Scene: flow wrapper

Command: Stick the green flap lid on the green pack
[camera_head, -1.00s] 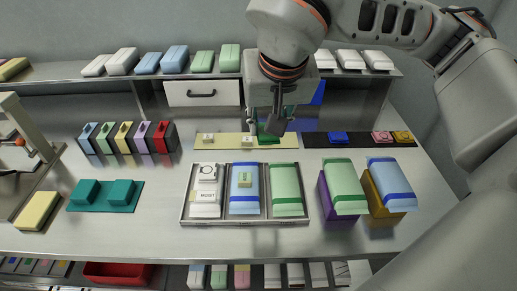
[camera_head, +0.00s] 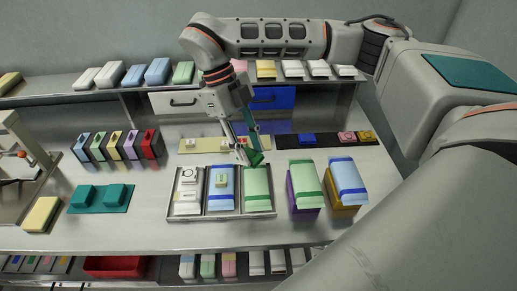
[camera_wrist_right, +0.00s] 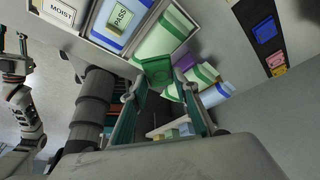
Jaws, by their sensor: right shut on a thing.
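The green flap lid (camera_head: 256,158) is held between the fingertips of my right gripper (camera_head: 247,152), tilted, just above the far end of the green pack (camera_head: 258,190) in the tray's right compartment. I cannot tell whether lid and pack touch. In the right wrist view the lid (camera_wrist_right: 157,70) sits at the fingertips, with the tray's green pack (camera_wrist_right: 165,36) beyond it. Another green pack (camera_head: 305,176) lies on a purple stand to the right. What looks like my left arm shows at the left edge of the right wrist view; its jaw state is unclear.
The metal tray (camera_head: 222,217) also holds a white pack (camera_head: 187,199) and a blue pack (camera_head: 220,196) with a label on it. A blue-banded pack (camera_head: 347,178) lies on an orange stand at right. A dark strip (camera_head: 325,139) with small lids lies behind.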

